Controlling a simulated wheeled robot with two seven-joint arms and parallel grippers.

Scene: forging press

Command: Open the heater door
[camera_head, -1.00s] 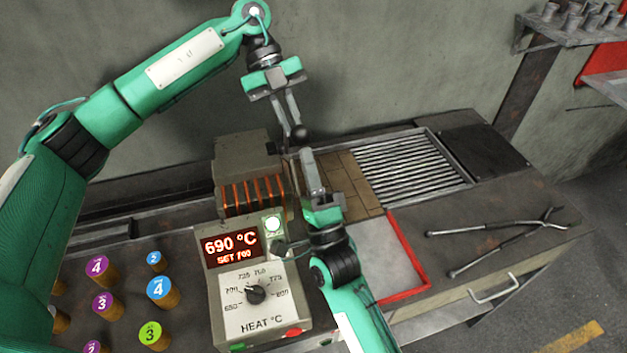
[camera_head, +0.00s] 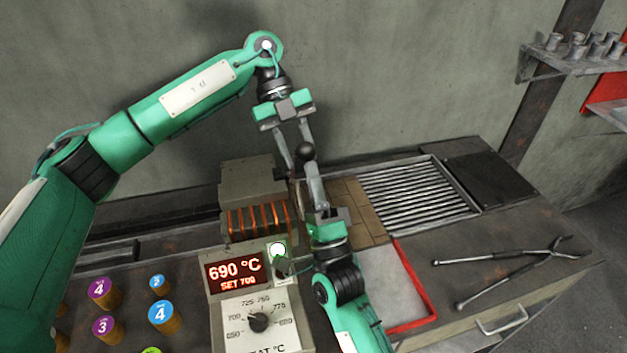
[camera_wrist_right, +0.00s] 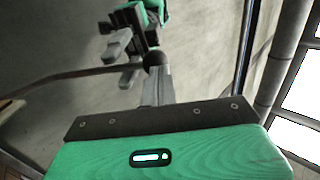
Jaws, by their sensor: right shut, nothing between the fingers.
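The heater (camera_head: 252,181) is a grey-beige box with glowing orange coils on its front, left of centre in the head view. A black ball knob (camera_head: 306,152) stands beside its right side; the wrist view shows the knob (camera_wrist_right: 156,60) on a thin rod. The door itself is largely hidden behind my right gripper. My right gripper (camera_head: 311,160) is shut and empty, its tips just below the knob; I cannot tell if they touch it. My left gripper (camera_head: 295,150) hangs from above, fingers apart, close to the knob with nothing visible between them.
A control box (camera_head: 258,300) reading 690 °C stands in front of the heater. Numbered pegs stand at lower left. A roller grate (camera_head: 418,193), a red-edged plate (camera_head: 410,325) and long tongs (camera_head: 510,270) lie right. A wall (camera_head: 380,70) stands close behind.

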